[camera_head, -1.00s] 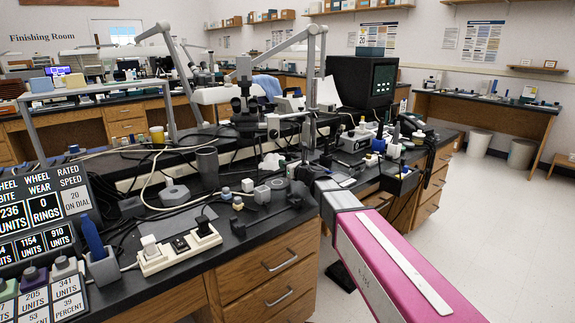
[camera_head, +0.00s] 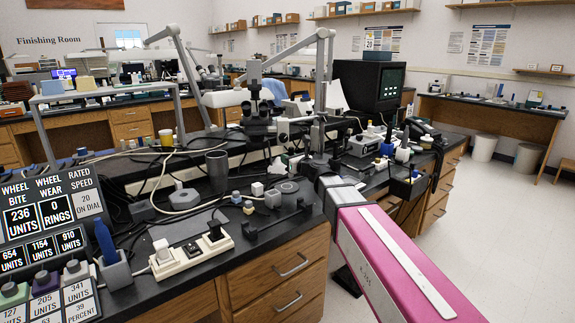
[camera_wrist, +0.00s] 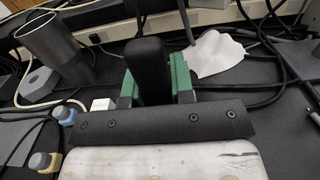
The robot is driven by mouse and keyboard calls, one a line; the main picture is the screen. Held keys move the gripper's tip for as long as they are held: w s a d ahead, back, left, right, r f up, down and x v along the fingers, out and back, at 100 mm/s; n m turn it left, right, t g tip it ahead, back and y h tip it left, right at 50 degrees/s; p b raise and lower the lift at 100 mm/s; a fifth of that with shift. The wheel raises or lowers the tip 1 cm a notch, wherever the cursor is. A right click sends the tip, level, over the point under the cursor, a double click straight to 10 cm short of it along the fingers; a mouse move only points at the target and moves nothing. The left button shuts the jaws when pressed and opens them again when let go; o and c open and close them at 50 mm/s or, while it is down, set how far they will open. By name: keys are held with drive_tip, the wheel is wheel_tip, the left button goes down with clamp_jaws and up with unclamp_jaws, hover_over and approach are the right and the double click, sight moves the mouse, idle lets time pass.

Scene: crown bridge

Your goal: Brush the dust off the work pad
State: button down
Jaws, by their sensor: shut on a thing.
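My gripper (camera_wrist: 155,85) shows in the wrist view with its green fingers closed on a black upright block (camera_wrist: 151,62), which may be the brush's handle. Its bristles are hidden. In the head view my pink arm reaches over the bench from the lower right, and its far end is lost among dark equipment. A flat grey sheet (camera_head: 188,229), which may be the work pad, lies on the dark bench behind the white socket strip. A grey flat edge (camera_wrist: 18,146) shows left of my gripper in the wrist view. I cannot make out dust.
A grey cup (camera_head: 217,168) stands on the bench, also left in the wrist view (camera_wrist: 47,42). Near it are small bottles (camera_head: 248,207), a black bar (camera_head: 276,224), a white socket strip (camera_head: 190,254) and cables. A white sheet (camera_wrist: 214,53) lies beyond my gripper.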

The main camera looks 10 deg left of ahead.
sight(292, 153)
drive_tip(key=shift+r, duration=1.55)
